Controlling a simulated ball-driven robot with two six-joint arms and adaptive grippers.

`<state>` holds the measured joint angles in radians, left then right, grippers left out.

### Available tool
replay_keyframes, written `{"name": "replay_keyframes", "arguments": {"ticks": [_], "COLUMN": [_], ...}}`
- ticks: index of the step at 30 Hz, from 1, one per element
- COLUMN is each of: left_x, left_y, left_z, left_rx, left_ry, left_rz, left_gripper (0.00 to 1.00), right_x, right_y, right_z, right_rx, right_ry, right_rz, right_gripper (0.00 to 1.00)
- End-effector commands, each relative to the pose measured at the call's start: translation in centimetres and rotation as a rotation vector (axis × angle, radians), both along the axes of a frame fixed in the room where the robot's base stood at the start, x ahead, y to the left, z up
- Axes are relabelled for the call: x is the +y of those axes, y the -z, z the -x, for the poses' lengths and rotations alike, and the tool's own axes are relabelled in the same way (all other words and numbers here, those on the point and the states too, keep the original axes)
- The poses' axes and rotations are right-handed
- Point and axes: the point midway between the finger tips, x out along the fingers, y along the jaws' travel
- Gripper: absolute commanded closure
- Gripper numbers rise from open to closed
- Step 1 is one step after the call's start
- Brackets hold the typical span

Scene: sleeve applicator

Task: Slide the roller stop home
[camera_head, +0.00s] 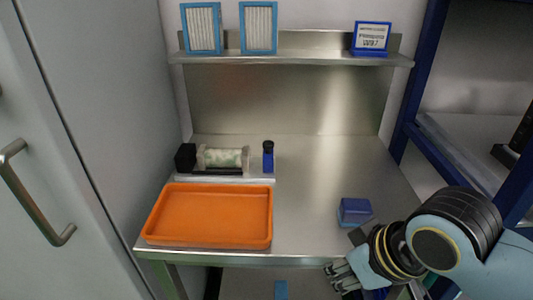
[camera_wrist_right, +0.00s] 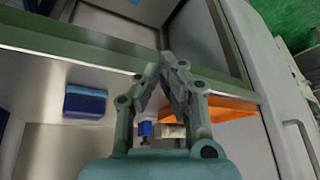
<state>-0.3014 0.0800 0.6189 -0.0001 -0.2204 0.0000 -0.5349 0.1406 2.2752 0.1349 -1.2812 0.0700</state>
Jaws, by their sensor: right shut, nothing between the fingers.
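The sleeve applicator stands at the back left of the steel bench in the head view. Its pale green and white roller (camera_head: 222,157) lies sideways, with a black block (camera_head: 186,158) at its left end. A blue upright piece with a black knob (camera_head: 268,158), which looks like the roller stop, stands to the right of the roller with a small gap between. It also shows small in the right wrist view (camera_wrist_right: 145,129). My right gripper (camera_head: 338,275) is shut and empty at the bench's front edge, far from the applicator. My left gripper is out of view.
An orange tray (camera_head: 208,243) lies in front of the applicator. A blue box (camera_head: 354,211) sits near my right gripper. A shelf (camera_head: 295,58) above holds two blue-framed filters (camera_head: 201,28) and a blue sign (camera_head: 371,38). The bench's middle is clear.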

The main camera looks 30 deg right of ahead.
Motion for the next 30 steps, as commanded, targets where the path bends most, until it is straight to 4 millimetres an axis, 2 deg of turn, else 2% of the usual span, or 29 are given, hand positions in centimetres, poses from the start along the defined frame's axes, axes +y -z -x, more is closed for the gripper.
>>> {"name": "replay_keyframes", "arguments": {"ticks": [1, 2, 9, 14, 17, 21, 24, 27, 30], "left_x": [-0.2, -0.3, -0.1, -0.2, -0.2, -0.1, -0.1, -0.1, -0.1], "left_y": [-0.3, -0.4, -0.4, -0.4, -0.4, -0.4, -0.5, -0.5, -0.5], "left_z": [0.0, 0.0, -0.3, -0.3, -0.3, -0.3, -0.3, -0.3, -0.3], "left_rx": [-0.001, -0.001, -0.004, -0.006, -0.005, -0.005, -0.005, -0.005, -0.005], "left_ry": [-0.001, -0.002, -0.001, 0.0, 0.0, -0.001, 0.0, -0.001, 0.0], "left_rz": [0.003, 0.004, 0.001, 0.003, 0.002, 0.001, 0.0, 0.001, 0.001], "left_gripper": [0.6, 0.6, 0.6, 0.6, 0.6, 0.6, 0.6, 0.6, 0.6], "right_x": [0.7, 1.2, 3.2, 2.6, 0.4, -4.5, -7.8, -10.3, -11.8], "right_y": [-1.7, -2.3, -2.6, -3.5, -4.4, -5.4, -5.7, -5.8, -5.8], "right_z": [-0.8, -1.6, -6.9, -11.0, -13.6, -16.2, -17.0, -17.3, -17.3], "right_rx": [-0.044, -0.079, -0.279, -0.437, -0.558, -0.726, -0.823, -0.893, -0.934], "right_ry": [0.001, 0.009, 0.122, 0.279, 0.432, 0.666, 0.801, 0.893, 0.945], "right_rz": [-0.038, -0.078, -0.353, -0.589, -0.76, -0.961, -1.052, -1.106, -1.133], "right_gripper": [1.0, 1.0, 1.0, 1.0, 1.0, 1.0, 1.0, 1.0, 1.0]}}
